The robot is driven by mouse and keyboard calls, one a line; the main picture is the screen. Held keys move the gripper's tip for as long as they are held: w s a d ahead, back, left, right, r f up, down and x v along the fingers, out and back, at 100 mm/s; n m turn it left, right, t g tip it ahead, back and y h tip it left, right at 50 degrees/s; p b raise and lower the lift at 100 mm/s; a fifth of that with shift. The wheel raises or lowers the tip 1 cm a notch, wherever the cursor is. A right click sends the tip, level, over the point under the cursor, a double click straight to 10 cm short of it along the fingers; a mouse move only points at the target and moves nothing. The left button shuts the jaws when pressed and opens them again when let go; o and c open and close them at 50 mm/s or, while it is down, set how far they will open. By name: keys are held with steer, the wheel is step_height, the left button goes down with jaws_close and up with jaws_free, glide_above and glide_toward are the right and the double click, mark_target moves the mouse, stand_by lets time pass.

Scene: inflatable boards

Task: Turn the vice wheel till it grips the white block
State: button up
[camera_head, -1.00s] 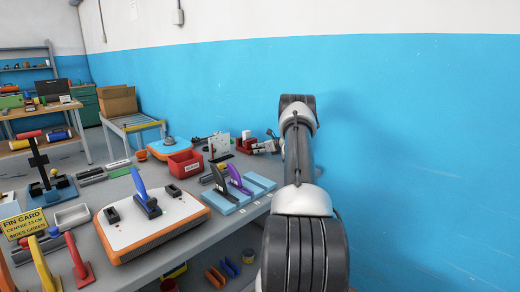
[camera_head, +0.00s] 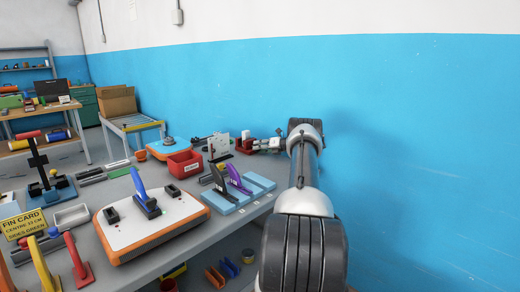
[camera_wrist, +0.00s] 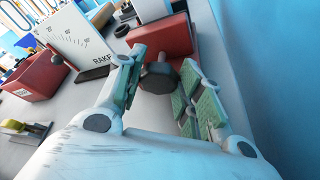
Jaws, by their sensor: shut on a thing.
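The red vice (camera_wrist: 160,34) stands at the far end of the bench, with the white block (camera_wrist: 152,9) at its jaws in the wrist view. A dark round vice wheel (camera_wrist: 159,76) on a shaft faces me. My gripper (camera_wrist: 160,84) has its green-padded fingers on either side of the wheel and is shut on it; contact at the pads is partly hard to see. In the head view the gripper (camera_head: 268,144) reaches the small red vice (camera_head: 245,146) from the right. Whether the jaws touch the block cannot be told.
A white angle plate marked RAKE (camera_wrist: 85,40) and a red bin (camera_wrist: 35,75) stand left of the vice. The blue wall (camera_head: 420,150) is close on the right. A blue rack with fins (camera_head: 240,195) and a white-topped board (camera_head: 150,222) lie nearer on the bench.

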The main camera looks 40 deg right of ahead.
steer(key=shift+f+m+y, duration=0.3)
steer(key=shift+m+y, duration=0.3)
steer(key=shift+m, duration=0.1)
